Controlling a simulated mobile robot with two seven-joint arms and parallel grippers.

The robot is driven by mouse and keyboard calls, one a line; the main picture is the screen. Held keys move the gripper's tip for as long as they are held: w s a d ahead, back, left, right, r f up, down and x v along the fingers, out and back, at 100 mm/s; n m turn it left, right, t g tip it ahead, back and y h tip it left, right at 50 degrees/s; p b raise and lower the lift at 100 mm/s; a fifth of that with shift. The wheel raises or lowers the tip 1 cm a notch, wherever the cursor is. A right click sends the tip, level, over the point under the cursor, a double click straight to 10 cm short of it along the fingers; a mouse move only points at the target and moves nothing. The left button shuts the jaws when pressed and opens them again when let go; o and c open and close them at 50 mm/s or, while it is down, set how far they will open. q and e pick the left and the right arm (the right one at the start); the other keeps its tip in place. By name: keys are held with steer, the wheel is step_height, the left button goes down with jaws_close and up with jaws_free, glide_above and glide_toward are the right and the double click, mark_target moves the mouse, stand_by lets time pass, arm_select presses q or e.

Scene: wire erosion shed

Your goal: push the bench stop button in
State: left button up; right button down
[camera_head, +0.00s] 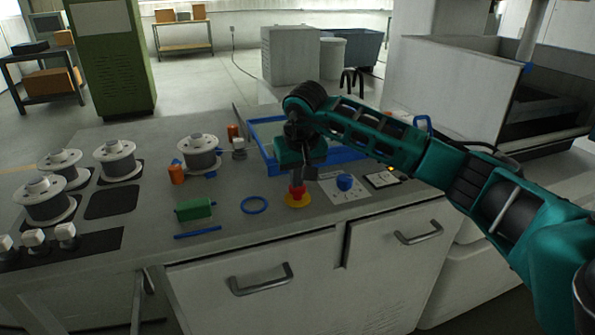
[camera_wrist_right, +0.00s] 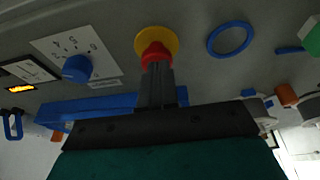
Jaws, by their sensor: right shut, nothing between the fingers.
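The bench stop button (camera_head: 297,190) is a red cap on a yellow round base (camera_head: 297,201), near the front edge of the bench. It also shows in the right wrist view as the red button (camera_wrist_right: 154,50) on its yellow base (camera_wrist_right: 157,36). My right gripper (camera_head: 297,180) points down directly above the red cap. Its fingers are shut with nothing between them, and the tips (camera_wrist_right: 157,66) appear at or against the cap. I cannot tell whether the cap is pressed in. My left gripper is not in view.
A blue knob (camera_head: 345,182) on a white plate stands just right of the button. A blue ring (camera_head: 254,204) and a green block (camera_head: 195,209) lie to the left. A blue tray (camera_head: 262,121) is behind. Wire spools (camera_head: 199,153) stand farther left.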

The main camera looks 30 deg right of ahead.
step_height(320, 180, up, 3)
steer(key=shift+a+r+p, duration=0.1)
steer(key=shift+r+p, duration=0.05)
steer(key=shift+p, duration=0.45)
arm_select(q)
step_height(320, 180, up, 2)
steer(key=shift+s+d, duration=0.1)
arm_select(e)
steer(key=v, duration=1)
steer(key=shift+s+a+r, duration=0.1)
steer(key=shift+s, duration=0.05)
